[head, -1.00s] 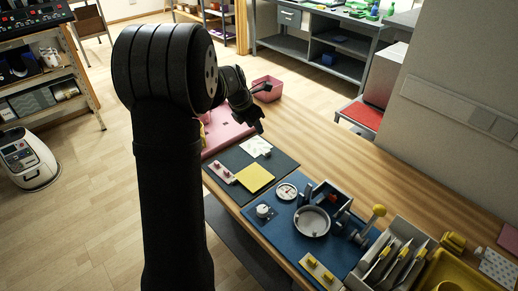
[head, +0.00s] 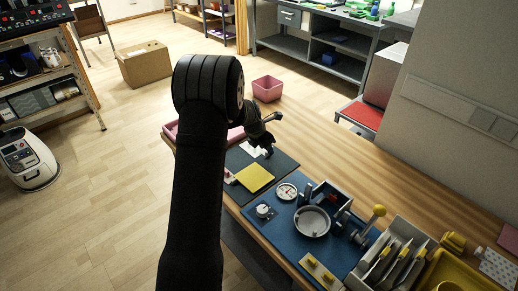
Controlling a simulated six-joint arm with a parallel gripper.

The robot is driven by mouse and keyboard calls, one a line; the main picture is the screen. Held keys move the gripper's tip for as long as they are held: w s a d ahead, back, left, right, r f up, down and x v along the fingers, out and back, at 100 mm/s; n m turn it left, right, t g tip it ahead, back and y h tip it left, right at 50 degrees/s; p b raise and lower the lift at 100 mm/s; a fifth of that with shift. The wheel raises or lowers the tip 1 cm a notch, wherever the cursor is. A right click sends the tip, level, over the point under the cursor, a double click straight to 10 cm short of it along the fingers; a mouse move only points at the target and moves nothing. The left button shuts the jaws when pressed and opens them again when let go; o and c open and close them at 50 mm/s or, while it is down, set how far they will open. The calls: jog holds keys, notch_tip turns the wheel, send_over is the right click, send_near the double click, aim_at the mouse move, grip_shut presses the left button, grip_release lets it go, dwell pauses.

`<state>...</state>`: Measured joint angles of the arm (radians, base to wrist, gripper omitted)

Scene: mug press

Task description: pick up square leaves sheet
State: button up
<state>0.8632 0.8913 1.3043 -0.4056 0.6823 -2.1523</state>
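A white patterned sheet (head: 248,147) lies on the dark grey mat (head: 283,167); its print is too small to read as leaves. My gripper (head: 268,153) hangs low over the mat at the sheet's right side and hides part of it. I cannot tell whether its fingers touch the sheet or are open or shut. A plain yellow square sheet (head: 255,178) lies on the same mat, in front of the white one.
My arm covers the mat's left side and part of a pink tray (head: 171,130). A blue mat (head: 285,230) holds the press (head: 312,221), dials and a yellow-knobbed lever (head: 378,211). A rack (head: 397,240) stands right. A pink bin (head: 267,89) sits beyond. The wooden table (head: 340,160) is clear behind the mats.

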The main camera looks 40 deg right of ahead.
jog(key=shift+x, duration=1.1)
grip_shut()
